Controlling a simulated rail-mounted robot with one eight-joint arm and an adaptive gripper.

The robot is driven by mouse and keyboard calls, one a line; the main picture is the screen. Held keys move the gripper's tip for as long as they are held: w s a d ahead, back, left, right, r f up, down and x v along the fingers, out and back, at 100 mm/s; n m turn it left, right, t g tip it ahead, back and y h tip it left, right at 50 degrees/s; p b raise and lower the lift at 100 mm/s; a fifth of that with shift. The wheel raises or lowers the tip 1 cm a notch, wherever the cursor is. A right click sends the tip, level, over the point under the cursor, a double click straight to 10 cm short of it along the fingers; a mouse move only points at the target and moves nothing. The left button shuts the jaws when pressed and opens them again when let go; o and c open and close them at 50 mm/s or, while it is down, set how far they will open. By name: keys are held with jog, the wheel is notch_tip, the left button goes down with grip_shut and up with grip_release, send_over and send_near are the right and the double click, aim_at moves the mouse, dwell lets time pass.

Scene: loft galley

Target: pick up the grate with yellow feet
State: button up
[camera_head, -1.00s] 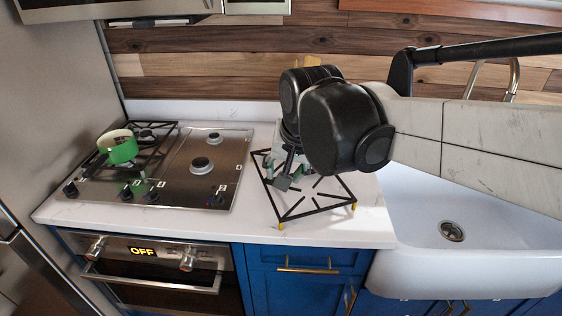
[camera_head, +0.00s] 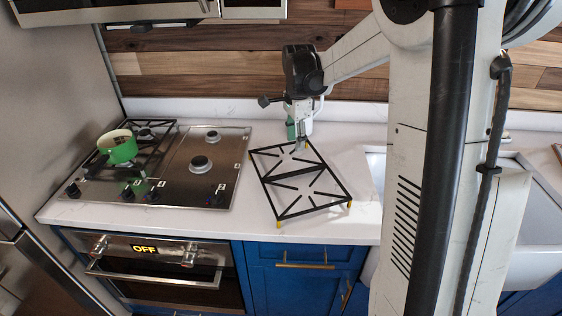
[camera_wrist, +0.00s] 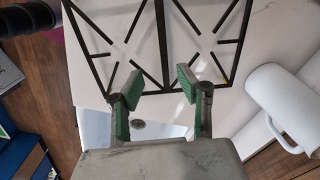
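The black grate with yellow feet (camera_head: 322,205) lies flat on the white countertop, right of the cooktop. Yellow feet show at its near corners and its far right corner. In the wrist view the grate (camera_wrist: 163,45) spreads ahead of my fingers, with its middle bar running away between them. My gripper (camera_head: 299,146) points down at the grate's far edge. In the wrist view my gripper (camera_wrist: 155,87) is open, its green-padded fingers apart on either side of where the middle bar meets the edge bar. Whether the fingers touch the grate cannot be told.
The cooktop (camera_head: 178,190) carries a green pan (camera_head: 118,147) over another black grate (camera_head: 160,137). The right burners are bare. The sink (camera_head: 377,170) is to the right, partly hidden by my arm.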

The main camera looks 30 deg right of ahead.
aim_at(295, 172)
jog(key=shift+m, duration=0.3)
jog(key=f, duration=0.5)
jog(key=f+p, duration=0.1)
jog(key=f, duration=0.3)
jog(key=d+f, duration=0.1)
jog(key=f, duration=0.4)
jog(key=shift+w+f+p, duration=0.35)
jog(key=shift+w+p, duration=0.05)
grip_shut()
